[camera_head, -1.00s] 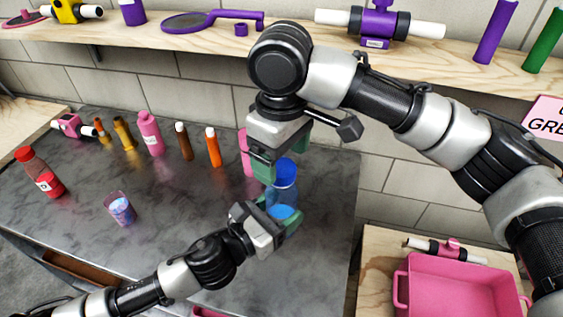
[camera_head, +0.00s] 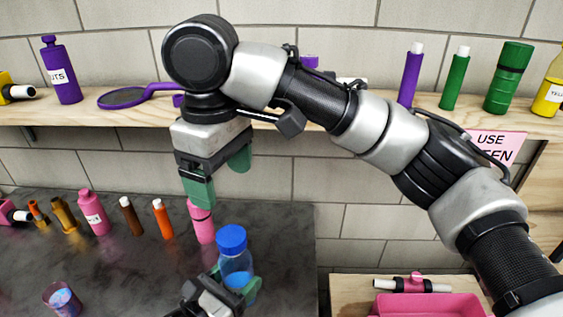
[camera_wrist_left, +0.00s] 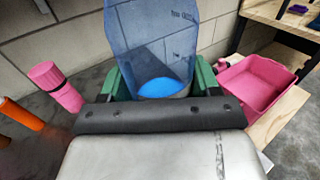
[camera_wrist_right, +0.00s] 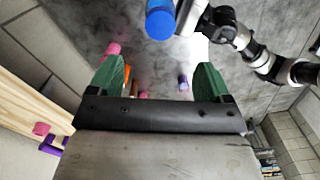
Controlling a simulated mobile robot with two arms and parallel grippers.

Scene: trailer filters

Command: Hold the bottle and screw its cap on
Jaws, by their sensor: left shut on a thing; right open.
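The clear bluish bottle (camera_head: 238,267) stands upright with a blue cap (camera_head: 231,238) sitting on its top; how tightly it is screwed cannot be told. My left gripper (camera_head: 240,288) is shut around the bottle's lower body. In the left wrist view the bottle (camera_wrist_left: 150,38) rises between the green fingers, with bright blue liquid low inside. My right gripper (camera_head: 220,178) is open and empty, above and left of the cap, apart from it. In the right wrist view the cap (camera_wrist_right: 160,20) is beyond the open fingertips.
A pink bottle (camera_head: 202,222) stands just left of the held bottle, with orange, brown and other pink containers further left. A patterned cup (camera_head: 62,299) is at lower left. A wooden shelf (camera_head: 300,118) runs behind. A pink bin (camera_head: 430,305) is at lower right.

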